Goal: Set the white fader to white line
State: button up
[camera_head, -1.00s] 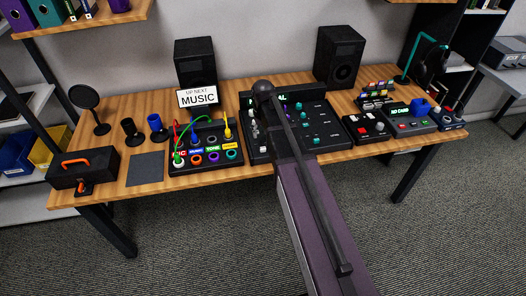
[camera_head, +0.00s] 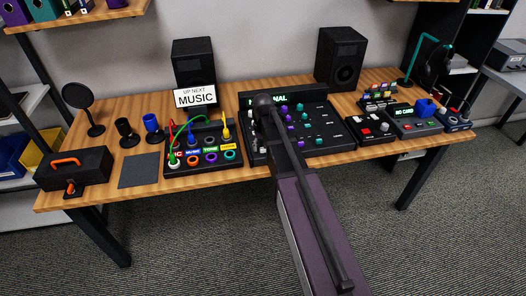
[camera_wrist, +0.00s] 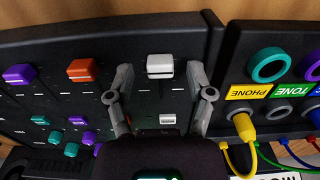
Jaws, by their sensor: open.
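The white fader (camera_wrist: 160,66) is a white cap on the dark mixer panel (camera_wrist: 45,52) in the wrist view. My gripper (camera_wrist: 160,95) is open, with one finger on each side of the fader's track. The cap stands between and just beyond the fingertips, with space on both sides, and neither finger visibly touches it. Pale short marks lie below the cap, but I cannot tell which is the white line. In the head view the mixer (camera_head: 325,150) stands mid-table, and my arm hides its left part, including the white fader.
An orange fader (camera_wrist: 82,69) and a purple fader (camera_wrist: 18,73) are to the left. A raised panel edge and a cable box with a yellow plug (camera_wrist: 245,128) are close to my right finger. A black speaker (camera_head: 340,60) stands behind the mixer.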

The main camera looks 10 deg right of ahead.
aim_at(261, 145)
jog(key=shift+f, duration=0.3)
grip_shut()
jog(key=shift+w, duration=2.3)
grip_release()
jog(key=shift+s, duration=0.15)
